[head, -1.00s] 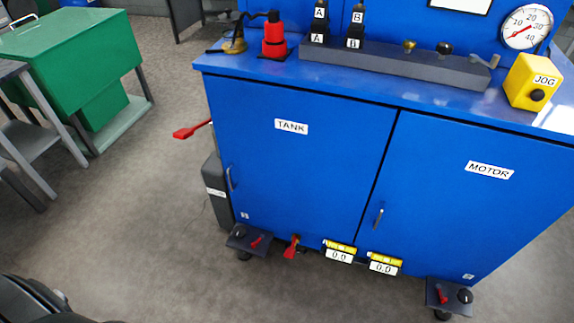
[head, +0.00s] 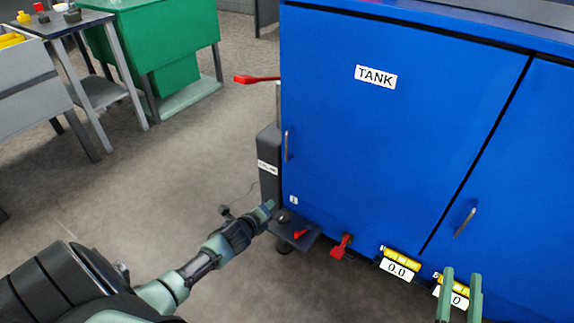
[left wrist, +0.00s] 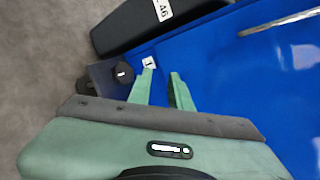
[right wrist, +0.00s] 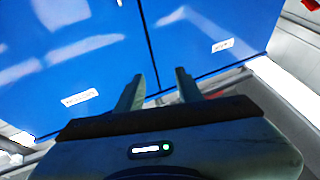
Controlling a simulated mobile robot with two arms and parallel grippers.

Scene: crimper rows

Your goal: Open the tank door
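The blue tank door (head: 390,130) of the cabinet is closed, with a white TANK label. Its upright silver handle (head: 286,145) is near the door's left edge; a silver bar that looks like this handle (left wrist: 282,23) shows at the upper right in the left wrist view. My left gripper (head: 269,207) is below the handle, near the cabinet's lower left corner, apart from the handle. Its fingers (left wrist: 161,88) are open and empty. My right gripper (head: 461,290) is at the lower right, in front of the cabinet. Its fingers (right wrist: 158,88) are open and empty.
A dark foot plate with a red lever (head: 300,234) juts out below the left corner. Another red lever (head: 341,245) and yellow-topped 0.0 displays (head: 399,262) line the bottom edge. A red handle (head: 257,79) sticks out left. Open floor (head: 180,180) lies left of the cabinet.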

